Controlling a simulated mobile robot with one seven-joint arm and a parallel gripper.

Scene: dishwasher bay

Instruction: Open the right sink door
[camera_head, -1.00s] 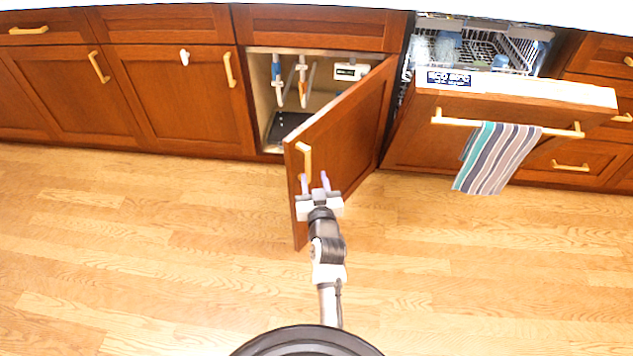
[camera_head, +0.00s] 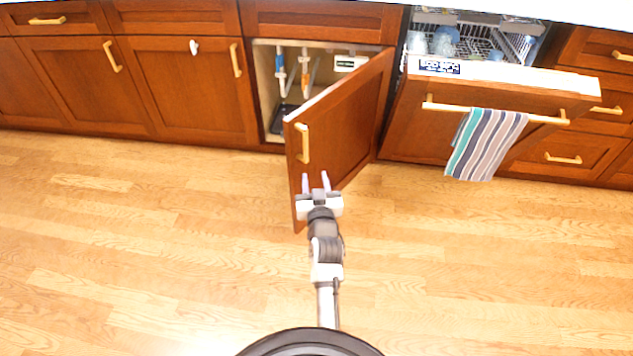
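The right sink door (camera_head: 345,120) is a reddish-brown wooden panel hinged at its right side. It stands well open, swung out toward me. Its gold handle (camera_head: 303,143) is near the free left edge. My gripper (camera_head: 315,183) is in front of the door's lower part, below the handle. Its two pale fingers are apart with nothing visible between them, and it is off the handle. I cannot tell whether a finger touches the door. The open cabinet (camera_head: 266,92) shows pipes inside; the door hides its right part.
The left sink door (camera_head: 195,90) is shut. To the right, the dishwasher door (camera_head: 480,100) is partly open, with a striped towel (camera_head: 486,146) on its handle. The wooden floor (camera_head: 150,230) is clear.

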